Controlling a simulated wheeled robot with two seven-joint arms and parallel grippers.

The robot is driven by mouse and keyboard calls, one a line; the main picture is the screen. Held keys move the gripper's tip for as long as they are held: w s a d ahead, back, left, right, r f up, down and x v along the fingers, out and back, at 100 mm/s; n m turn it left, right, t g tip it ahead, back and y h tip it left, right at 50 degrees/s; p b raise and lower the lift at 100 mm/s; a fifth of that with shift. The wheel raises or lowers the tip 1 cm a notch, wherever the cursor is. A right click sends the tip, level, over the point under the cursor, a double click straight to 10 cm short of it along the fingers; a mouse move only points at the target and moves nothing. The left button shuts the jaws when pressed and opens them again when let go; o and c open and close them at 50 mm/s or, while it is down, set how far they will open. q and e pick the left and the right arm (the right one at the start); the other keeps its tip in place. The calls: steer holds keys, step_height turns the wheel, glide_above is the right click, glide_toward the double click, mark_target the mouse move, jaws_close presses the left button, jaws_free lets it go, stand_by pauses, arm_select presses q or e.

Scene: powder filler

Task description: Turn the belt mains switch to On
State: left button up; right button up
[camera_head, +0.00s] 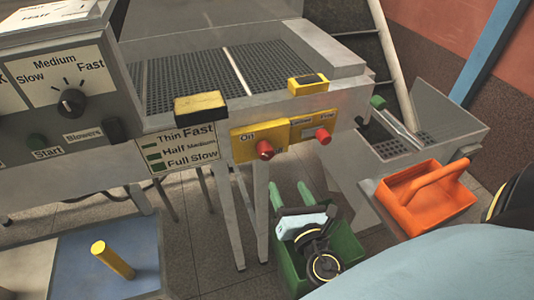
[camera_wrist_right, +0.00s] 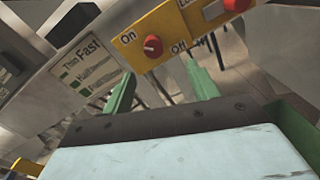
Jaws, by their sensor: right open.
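The belt mains switch is a red rotary knob (camera_head: 265,150) on a yellow plate (camera_head: 240,150) on the machine's front edge. The knob also shows in the right wrist view (camera_wrist_right: 152,46), with "On" to its left and "Off" to its lower right. A small pale mark shows on the knob; its pointing direction is too small to tell. My right gripper (camera_head: 289,187) is below and in front of the knob, its green fingers apart and empty. In the right wrist view the fingertips (camera_wrist_right: 158,67) lie either side of and below the knob, not touching it. My left gripper is not in view.
A second yellow plate with a red control (camera_head: 323,135) adjoins on the right. A speed label (camera_head: 185,147) is on the left. A green bin (camera_head: 345,252) is behind my right gripper. An orange basket (camera_head: 425,200) stands right; a yellow cylinder (camera_head: 112,260) stands lower left.

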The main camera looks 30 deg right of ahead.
mark_target(268, 156)
steer(key=shift+n+y, duration=0.3)
steer(key=shift+n, duration=0.6)
steer(key=x, duration=0.4)
steer(key=p+x, duration=0.1)
steer(key=x, duration=0.4)
steer(key=a+p+x, duration=0.1)
steer(key=x, duration=0.3)
steer(key=shift+w+r, duration=0.1)
steer(key=shift+w, duration=0.2)
steer(key=c, duration=1)
